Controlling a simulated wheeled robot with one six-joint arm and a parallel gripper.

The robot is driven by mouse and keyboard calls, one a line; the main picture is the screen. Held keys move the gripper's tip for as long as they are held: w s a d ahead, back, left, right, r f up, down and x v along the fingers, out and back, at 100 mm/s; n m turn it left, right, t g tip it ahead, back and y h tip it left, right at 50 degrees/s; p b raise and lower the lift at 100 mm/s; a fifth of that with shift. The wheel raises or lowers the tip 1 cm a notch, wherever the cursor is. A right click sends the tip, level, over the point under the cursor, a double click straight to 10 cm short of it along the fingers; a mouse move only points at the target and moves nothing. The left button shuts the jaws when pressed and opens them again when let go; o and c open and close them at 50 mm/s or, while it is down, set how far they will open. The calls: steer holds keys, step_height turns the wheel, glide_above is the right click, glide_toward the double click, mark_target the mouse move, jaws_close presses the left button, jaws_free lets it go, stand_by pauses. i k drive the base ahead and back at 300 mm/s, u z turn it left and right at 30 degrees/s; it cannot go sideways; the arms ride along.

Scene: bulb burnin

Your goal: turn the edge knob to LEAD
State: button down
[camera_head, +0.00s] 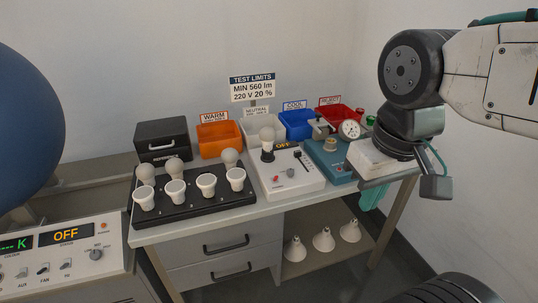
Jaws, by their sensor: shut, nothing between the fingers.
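The white test box (302,185) stands on the bench and carries a small grey knob (292,172), a red button (276,179), a black slider (298,155) and a small amber display (283,145). The labels around the knob are too small to read, so I cannot tell whether it is the edge knob or where it points. My gripper (376,182) is at the right end of the bench, to the right of the white box and apart from its knob. Its fingertips are partly hidden by its own body. It is shut and holds nothing.
A blue box with a dial gauge (349,129) stands between the white box and my gripper. A black rack (212,208) with several bulbs is at left. Coloured bins (219,138) line the back. A control panel with its own knob (96,254) and a blue sphere (25,130) are far left.

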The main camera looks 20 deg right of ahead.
mark_target(290, 173)
steer(key=u, duration=0.3)
steer(key=k, duration=0.5)
steer(key=u, duration=0.95)
steer(key=i, duration=0.75)
steer(key=z, duration=0.85)
steer(key=i, duration=0.45)
steer(key=z, duration=0.45)
